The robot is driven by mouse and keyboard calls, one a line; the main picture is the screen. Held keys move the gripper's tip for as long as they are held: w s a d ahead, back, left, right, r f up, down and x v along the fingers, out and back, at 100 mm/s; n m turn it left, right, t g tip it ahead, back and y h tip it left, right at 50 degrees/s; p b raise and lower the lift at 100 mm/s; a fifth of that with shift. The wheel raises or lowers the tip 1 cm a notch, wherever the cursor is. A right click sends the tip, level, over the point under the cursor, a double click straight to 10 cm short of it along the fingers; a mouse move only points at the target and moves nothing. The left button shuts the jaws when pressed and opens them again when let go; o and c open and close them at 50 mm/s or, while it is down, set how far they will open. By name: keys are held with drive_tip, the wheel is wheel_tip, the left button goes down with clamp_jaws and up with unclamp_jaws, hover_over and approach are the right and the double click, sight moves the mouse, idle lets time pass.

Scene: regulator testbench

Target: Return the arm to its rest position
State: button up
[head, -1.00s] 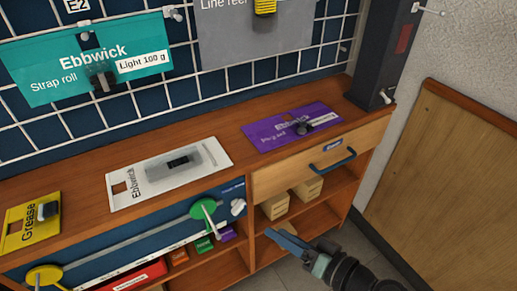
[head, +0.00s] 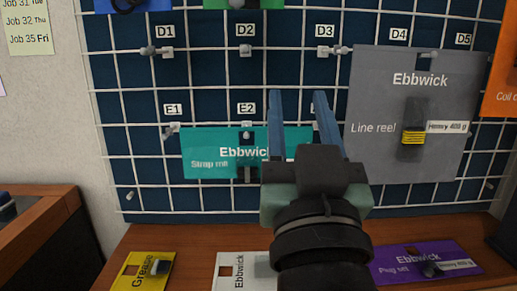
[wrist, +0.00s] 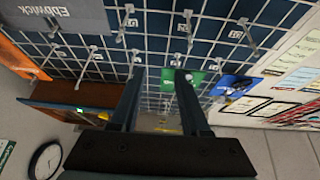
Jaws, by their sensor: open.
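My gripper (head: 299,97) stands upright in the middle of the head view. Its two blue fingers are apart with nothing between them. It is in front of the wire grid board (head: 215,90) and covers the right part of the teal Ebbwick strap roll card (head: 206,165). In the wrist view my gripper (wrist: 157,80) also shows open and empty, with the grid beyond its fingers. Whether the fingers touch the grid cannot be told, but a gap seems to lie between them.
A grey line reel card (head: 385,160) hangs right of my gripper. A yellow grease card (head: 130,275), a white Ebbwick card (head: 228,272) and a purple card (head: 398,265) lie on the wooden bench (head: 185,240) below. Blue and green cards show in the wrist view.

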drive_tip(key=s+a+r+t, duration=0.4)
drive_tip(key=s+a+r, duration=0.1)
drive_tip(key=s+r, duration=0.45)
wheel_tip(320, 180, up, 31)
drive_tip(key=w+p, duration=0.1)
drive_tip(key=p, duration=3)
drive_tip(key=shift+d+r+p, duration=0.15)
drive_tip(key=shift+d+p, duration=0.15)
